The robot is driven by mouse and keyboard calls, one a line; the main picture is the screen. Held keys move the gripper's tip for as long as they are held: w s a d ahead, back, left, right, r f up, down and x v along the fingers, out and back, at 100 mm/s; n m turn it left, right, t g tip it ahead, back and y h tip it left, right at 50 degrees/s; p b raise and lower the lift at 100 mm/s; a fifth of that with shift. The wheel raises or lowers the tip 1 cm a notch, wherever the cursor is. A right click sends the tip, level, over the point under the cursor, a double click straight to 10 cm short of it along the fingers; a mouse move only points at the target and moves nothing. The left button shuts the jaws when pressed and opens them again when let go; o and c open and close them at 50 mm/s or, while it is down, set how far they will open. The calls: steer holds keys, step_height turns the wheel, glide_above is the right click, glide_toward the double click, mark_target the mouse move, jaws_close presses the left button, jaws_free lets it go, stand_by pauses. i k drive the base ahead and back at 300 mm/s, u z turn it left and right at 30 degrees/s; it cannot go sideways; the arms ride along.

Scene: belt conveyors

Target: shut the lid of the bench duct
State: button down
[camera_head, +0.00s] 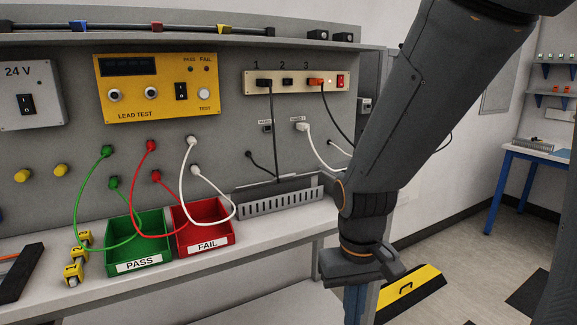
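The bench duct (282,203) is a light grey slotted channel at the back right of the bench, against the upright panel. A grey strip, which looks like its lid (270,185), stands raised along the back edge, so the duct looks open at the top. A dark cable drops from the socket strip to the duct. My gripper (360,266) is at the lower end of my dark arm, right of the duct and in front of the bench's right end, apart from the lid. Its fingers cannot be made out.
Green PASS bin (139,246) and red FAIL bin (203,228) stand left of the duct, with looping leads above. White plug leads (302,127) hang on the panel just above the duct's right end. A yellow-and-black floor plate (412,291) lies at lower right.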

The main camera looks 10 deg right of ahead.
mark_target(290, 177)
steer(key=k, duration=1.2)
steer(key=z, duration=0.45)
steer(key=i, duration=0.45)
steer(key=z, duration=0.8)
steer(key=i, duration=1.3)
steer(key=u, duration=0.75)
steer(key=i, duration=0.5)
steer(key=u, duration=0.55)
